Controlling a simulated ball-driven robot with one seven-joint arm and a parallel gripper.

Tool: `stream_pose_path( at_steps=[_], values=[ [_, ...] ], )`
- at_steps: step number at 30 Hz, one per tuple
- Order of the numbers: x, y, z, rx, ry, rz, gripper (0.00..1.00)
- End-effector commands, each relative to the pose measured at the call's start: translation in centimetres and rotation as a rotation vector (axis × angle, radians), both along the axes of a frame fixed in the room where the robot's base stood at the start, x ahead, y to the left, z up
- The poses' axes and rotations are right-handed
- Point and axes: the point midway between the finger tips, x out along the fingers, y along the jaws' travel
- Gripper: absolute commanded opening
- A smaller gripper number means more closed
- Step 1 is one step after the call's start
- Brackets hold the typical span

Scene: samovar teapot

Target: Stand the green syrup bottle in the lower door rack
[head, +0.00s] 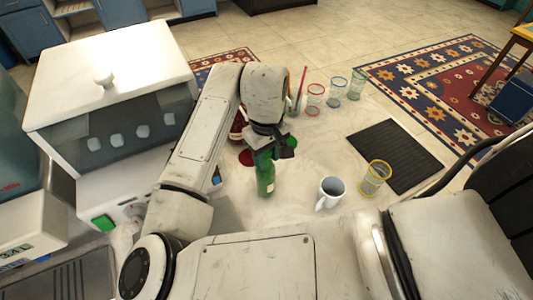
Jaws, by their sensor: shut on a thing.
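The green syrup bottle (265,182) is upright in the middle of the head view, below the end of my arm. My gripper (268,155) is shut on its upper part and hides the neck. I cannot tell whether its base touches the pale counter or hangs just above it. The lower door rack is not recognisable in this view.
A white mug (330,192) and a yellow-rimmed glass (376,179) stand right of the bottle. A black ribbed mat (395,150) lies beyond them. Several coloured-rim glasses (315,96) stand behind. A white machine (110,110) fills the left. A red disc (246,158) lies close behind the bottle.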

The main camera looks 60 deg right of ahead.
Motion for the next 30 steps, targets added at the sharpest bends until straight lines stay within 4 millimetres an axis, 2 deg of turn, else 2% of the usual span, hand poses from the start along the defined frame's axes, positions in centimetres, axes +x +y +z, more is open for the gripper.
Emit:
stream_pose_path(
  at_steps=[2, 3, 10, 21, 26, 30],
  values=[
    [0.0, 0.0, -0.2, -0.001, 0.0, 0.0, 0.0],
    [0.0, 0.0, -0.2, 0.0, 0.0, 0.0, 0.4],
    [0.0, 0.0, -0.2, 0.0, 0.0, 0.0, 0.62],
    [0.0, 0.0, 0.5, -0.001, 0.0, -0.001, 0.64],
    [0.0, -0.1, 2.8, -0.002, -0.002, -0.002, 0.64],
    [0.0, -0.1, 5.8, -0.003, -0.004, -0.003, 0.64]
  ],
)
